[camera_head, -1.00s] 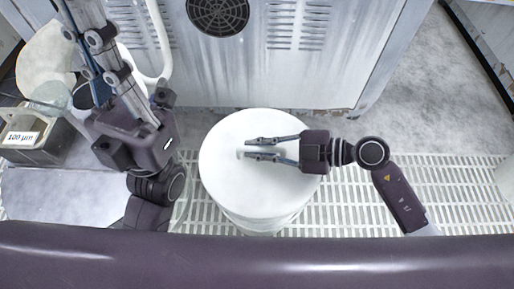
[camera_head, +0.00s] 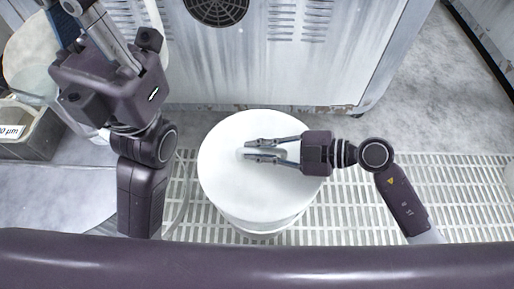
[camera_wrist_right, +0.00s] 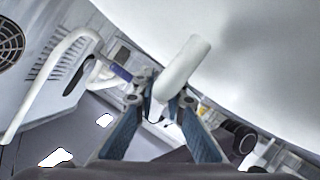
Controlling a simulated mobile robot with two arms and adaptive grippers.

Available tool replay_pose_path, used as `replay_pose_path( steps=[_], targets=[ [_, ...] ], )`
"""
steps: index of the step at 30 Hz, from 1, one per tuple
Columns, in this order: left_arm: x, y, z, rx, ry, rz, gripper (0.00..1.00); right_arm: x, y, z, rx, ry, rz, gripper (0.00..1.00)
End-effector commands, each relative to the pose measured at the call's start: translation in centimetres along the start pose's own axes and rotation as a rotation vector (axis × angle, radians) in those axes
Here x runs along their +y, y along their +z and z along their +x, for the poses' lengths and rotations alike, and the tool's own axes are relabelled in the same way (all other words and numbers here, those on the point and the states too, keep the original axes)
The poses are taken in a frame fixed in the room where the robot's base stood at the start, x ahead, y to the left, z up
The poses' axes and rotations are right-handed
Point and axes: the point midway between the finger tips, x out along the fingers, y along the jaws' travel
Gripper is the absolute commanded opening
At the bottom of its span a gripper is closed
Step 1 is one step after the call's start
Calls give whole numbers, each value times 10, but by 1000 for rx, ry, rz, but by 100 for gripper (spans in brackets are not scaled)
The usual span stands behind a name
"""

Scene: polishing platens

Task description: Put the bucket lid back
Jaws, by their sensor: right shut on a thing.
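The white round bucket lid (camera_head: 235,185) shows in the head view over the white bucket (camera_head: 262,226), covering its opening from above. I cannot tell whether its rim is fully seated. My right gripper (camera_head: 249,151) reaches in from the right over the lid and is shut on its small white handle. In the right wrist view the handle (camera_wrist_right: 182,68) stands between the two blue-grey fingers, with the lid's white surface (camera_wrist_right: 260,60) behind it. My left gripper (camera_head: 108,82) is at the upper left, away from the lid; its fingertips run out of the frame.
A grey machine cabinet (camera_head: 330,65) with a round vent stands behind the bucket. A grey bin (camera_head: 35,140) with a label is at the left. White slatted grating (camera_head: 350,195) lies around the bucket, and bare floor (camera_head: 430,110) is free at the right.

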Motion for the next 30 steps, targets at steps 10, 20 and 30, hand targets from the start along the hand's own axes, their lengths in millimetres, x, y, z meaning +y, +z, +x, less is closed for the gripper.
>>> replay_pose_path(
  steps=[10, 20, 30],
  targets=[
    [0, 0, -1, 0, 0, 0, 0, -3, 4, 2, 1, 1, 0, 0],
    [0, 0, 0, 1, 1, 0, 0, -6, 8, 4, 1, 1, 0, 14],
    [0, 0, 0, 3, 2, 0, 0, -6, 8, 4, 0, 0, 0, 31]
  ],
)
